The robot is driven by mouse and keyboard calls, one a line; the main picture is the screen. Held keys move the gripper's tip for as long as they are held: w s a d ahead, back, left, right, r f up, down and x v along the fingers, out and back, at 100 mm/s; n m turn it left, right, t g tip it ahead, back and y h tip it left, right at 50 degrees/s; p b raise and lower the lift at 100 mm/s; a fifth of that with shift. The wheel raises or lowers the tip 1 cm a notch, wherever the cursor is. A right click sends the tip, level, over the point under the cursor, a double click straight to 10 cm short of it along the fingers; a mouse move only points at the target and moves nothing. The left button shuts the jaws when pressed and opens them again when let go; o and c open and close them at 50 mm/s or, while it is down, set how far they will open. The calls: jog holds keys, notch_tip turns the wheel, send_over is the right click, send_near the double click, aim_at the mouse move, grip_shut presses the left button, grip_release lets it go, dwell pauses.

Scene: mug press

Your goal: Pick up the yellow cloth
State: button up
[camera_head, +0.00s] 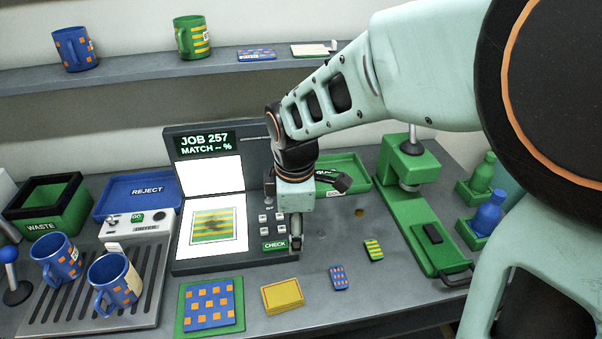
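The yellow cloth (282,295) is a small folded rectangle lying flat on the grey worktop near the front edge. It sits between a blue pad with orange squares (210,304) on a green base and a small blue patterned block (339,277). My gripper (320,212) is above the bench, behind the cloth in the picture and apart from it. Its fingers are spread, one down by the CHECK button and one out to the right. Nothing shows between them.
The scanner station (215,145) stands behind the cloth. Two mugs sit on a rack (60,305) at left. A green press (425,215) stands at right. A small green and yellow block (373,250) lies between cloth and press. Worktop around the cloth is mostly clear.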

jog(key=s+a+f+n+g, duration=0.2)
jog(key=s+n, duration=0.1)
jog(key=s, duration=0.4)
send_over(280, 294)
jog(key=f, duration=0.5)
jog(key=shift+d, duration=0.25)
jog(key=shift+a+f, duration=0.15)
jog(key=shift+f, duration=1.45)
jog(key=shift+a+f, duration=0.1)
jog(key=shift+f, duration=1.45)
jog(key=c, duration=1.2)
jog(key=shift+o, duration=0.2)
jog(key=shift+r, duration=0.1)
